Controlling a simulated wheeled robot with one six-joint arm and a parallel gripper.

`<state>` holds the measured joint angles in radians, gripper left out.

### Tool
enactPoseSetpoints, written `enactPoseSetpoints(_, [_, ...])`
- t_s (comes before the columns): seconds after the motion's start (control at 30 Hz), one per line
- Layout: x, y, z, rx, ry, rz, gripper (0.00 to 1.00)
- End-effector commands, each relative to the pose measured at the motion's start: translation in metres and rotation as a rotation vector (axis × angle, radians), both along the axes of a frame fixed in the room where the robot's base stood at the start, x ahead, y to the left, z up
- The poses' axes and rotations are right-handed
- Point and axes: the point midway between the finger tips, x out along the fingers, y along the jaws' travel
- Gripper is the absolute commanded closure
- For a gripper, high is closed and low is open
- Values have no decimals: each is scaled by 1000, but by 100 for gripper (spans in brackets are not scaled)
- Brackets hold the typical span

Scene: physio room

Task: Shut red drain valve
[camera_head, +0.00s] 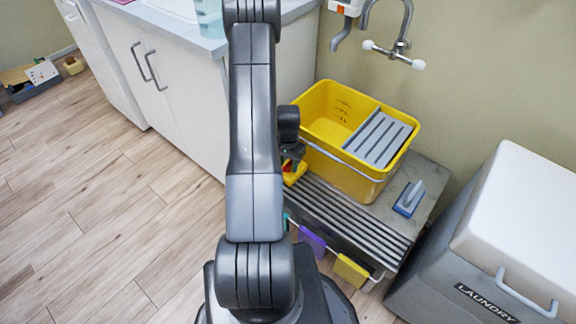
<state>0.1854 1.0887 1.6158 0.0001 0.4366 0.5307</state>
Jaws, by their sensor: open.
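A small red part (287,165), which looks like the drain valve, shows just right of my arm, low at the left side of the yellow bucket (376,185). A small yellow piece (296,177) is right below it. My gripper (293,157) is down at the same spot, mostly hidden by my own arm and wrist. It is open. I cannot tell whether the fingers touch the valve or are around it. The valve's handle position is hidden.
The bucket, with a grey ribbed insert (379,137), stands on a grey slatted bench (340,212). A blue-and-grey brush (409,198) lies right of it. Purple (312,243) and yellow (351,271) cloths hang in front. A laundry bin (470,285), white cabinets (185,100) and wall tap (397,50) surround it.

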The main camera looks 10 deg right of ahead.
Motion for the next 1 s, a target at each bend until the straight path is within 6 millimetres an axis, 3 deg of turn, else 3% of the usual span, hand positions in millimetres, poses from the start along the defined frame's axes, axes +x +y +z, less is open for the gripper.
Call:
enactPoseSetpoints(0.37, [0, 0, -7, 0, 0, 0, 59])
enactPoseSetpoints(0.6, [0, 0, -7, 0, 0, 0, 100])
enactPoseSetpoints(1.0, [0, 0, -8, 0, 0, 54, 100])
